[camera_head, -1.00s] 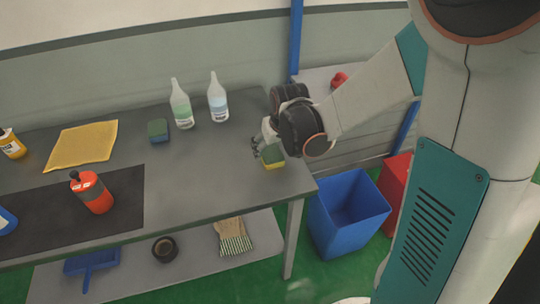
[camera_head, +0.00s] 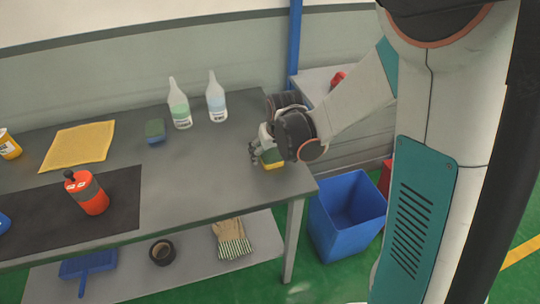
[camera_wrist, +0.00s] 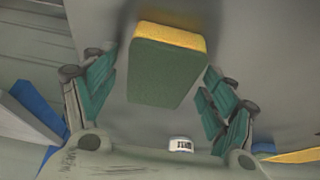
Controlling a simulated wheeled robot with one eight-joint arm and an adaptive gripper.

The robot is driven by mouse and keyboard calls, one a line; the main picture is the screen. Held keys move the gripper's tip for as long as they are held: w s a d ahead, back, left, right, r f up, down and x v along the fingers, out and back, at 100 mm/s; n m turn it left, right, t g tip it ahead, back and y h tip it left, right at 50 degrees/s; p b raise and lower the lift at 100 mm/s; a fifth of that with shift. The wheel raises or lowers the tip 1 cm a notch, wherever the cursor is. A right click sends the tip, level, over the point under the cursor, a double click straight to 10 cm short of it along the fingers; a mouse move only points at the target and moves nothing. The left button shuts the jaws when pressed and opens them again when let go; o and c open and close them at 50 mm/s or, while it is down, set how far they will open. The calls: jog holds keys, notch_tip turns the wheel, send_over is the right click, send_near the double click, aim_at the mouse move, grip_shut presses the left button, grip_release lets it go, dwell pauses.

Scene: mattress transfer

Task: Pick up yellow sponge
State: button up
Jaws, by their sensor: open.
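The yellow sponge (camera_head: 274,162) with a green scouring side lies near the right end of the grey table, partly hidden behind my gripper in the head view. In the wrist view the sponge (camera_wrist: 167,66) sits between my two spread fingers, green face toward the camera and yellow at the far edge. My gripper (camera_wrist: 157,92) is open, with visible gaps between each finger and the sponge. In the head view my gripper (camera_head: 258,152) is low over the table at the sponge.
A second sponge (camera_head: 155,131), green on top and blue below, lies left of two spray-type bottles (camera_head: 179,104) (camera_head: 217,98). A blue bin (camera_head: 346,215) stands off the table's right end.

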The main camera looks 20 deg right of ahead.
aim_at(271, 152)
jog(key=shift+c, duration=0.4)
jog(key=c, duration=0.7)
jog(key=shift+r, duration=0.1)
notch_tip(271, 152, up, 20)
jog(key=p, duration=0.7)
jog(key=shift+r, duration=0.15)
